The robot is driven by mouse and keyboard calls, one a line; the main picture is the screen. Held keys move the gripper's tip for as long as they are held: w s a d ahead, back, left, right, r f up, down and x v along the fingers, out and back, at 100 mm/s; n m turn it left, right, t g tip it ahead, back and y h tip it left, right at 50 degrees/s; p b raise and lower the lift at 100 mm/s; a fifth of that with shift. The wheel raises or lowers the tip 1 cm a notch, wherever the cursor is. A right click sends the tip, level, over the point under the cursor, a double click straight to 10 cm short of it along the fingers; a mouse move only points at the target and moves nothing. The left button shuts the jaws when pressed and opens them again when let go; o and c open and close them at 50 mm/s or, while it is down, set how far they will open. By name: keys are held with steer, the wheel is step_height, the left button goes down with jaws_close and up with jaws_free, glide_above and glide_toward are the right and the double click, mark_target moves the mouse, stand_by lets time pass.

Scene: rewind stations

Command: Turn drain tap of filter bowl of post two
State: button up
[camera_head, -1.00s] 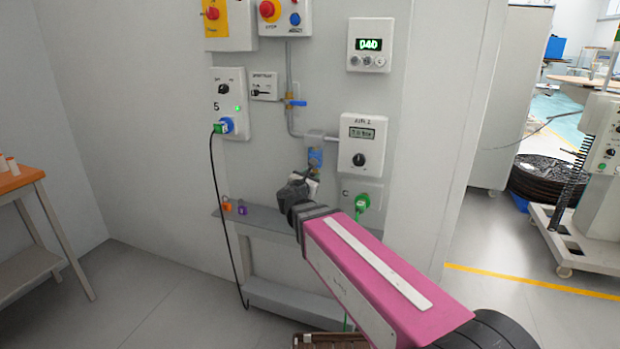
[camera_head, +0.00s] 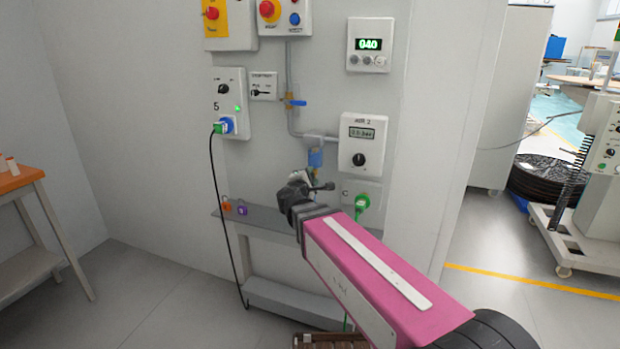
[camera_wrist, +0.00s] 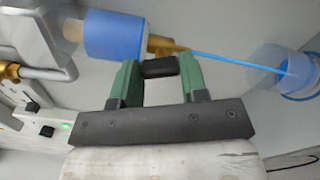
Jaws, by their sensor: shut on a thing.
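The blue filter bowl (camera_head: 315,158) hangs on the grey wall, left of the box labelled "AIR 2" (camera_head: 366,143). In the wrist view the filter bowl (camera_wrist: 113,38) has a brass outlet (camera_wrist: 165,46) at its end with a black drain tap handle (camera_wrist: 160,68) beside it. My gripper (camera_wrist: 159,78) has its green fingers on either side of the black handle, shut on it. In the head view my gripper (camera_head: 300,188) is just below the bowl, and its fingertips and the handle are largely hidden.
A blue tube (camera_wrist: 235,62) runs from the outlet towards a blue container (camera_wrist: 285,72). A green plug (camera_head: 362,203) sits right of my gripper. A grey shelf (camera_head: 265,216) with small padlocks runs below. A black cable hangs at left.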

steer(key=shift+m, duration=1.7)
steer(key=shift+s, duration=0.1)
steer(key=o, duration=0.9)
